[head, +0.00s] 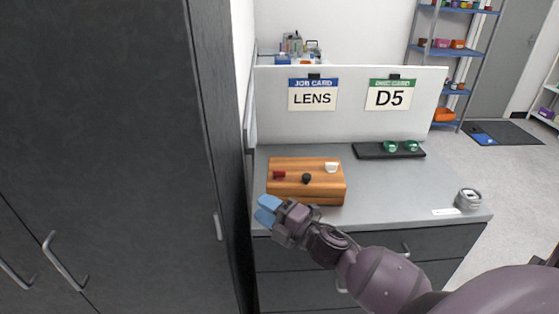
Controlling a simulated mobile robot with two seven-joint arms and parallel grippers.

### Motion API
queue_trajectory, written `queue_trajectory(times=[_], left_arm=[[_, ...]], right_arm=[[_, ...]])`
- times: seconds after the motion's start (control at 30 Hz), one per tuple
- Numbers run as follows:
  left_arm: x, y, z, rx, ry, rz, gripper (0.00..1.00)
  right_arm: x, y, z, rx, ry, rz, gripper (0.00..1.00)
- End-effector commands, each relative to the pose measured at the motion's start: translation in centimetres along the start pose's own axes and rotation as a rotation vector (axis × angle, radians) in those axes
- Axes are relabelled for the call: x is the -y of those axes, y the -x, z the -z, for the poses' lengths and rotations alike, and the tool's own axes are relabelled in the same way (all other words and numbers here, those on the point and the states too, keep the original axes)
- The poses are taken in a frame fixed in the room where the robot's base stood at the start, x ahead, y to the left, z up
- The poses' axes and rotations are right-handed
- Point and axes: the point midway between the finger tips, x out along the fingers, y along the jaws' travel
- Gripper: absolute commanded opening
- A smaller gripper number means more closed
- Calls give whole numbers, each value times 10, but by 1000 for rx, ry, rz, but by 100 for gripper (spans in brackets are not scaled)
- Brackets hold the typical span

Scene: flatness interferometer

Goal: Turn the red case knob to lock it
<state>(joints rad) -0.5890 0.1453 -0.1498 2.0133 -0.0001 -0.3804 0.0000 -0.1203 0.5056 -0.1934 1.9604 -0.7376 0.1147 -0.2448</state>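A wooden case (306,190) with an orange-brown striped top sits on the grey worktop. The small red knob (279,175) is at the left of its top. A black knob (307,178) is near the middle and a white knob (331,167) is at the right. My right gripper (267,209), with blue fingertips, is in front of the case's lower left corner, apart from the red knob. The two fingertips lie close together, and I cannot tell if a gap is between them. Nothing shows in its grip. My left gripper is not in view.
A tall dark cabinet (110,130) stands close at the left. A black tray (370,151) with green-topped items lies at the back of the worktop (400,190). A grey device (467,198) is at the right. A white panel (350,125) with LENS and D5 cards stands behind.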

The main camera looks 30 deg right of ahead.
Motion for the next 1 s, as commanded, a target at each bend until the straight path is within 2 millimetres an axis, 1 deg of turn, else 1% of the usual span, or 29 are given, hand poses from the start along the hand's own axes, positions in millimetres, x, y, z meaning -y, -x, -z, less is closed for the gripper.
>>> queue_trajectory(times=[0.03,0.1,0.2,0.27,0.37,0.47,0.57,0.7,0.8,0.9,1.0], left_arm=[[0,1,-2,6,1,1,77],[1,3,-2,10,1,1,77],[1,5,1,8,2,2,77],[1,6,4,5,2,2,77],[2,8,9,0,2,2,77],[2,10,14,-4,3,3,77],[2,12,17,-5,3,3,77],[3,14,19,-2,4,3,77],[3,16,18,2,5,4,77],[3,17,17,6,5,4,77],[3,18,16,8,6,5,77]], right_arm=[[-6,-10,2,-91,113,-2,37],[-16,-23,8,-223,276,-7,37],[-26,-37,11,-412,511,3,37],[-30,-43,10,-523,650,20,37],[-34,-49,0,-705,873,71,37],[-40,-52,-20,-879,1083,151,37],[-50,-51,-50,-1042,1276,265,37],[-74,-45,-100,-1232,1480,462,37],[-93,-39,-131,-1325,1565,595,37],[-108,-33,-152,-1382,1609,691,37],[-115,-30,-162,-1410,1626,742,37]])
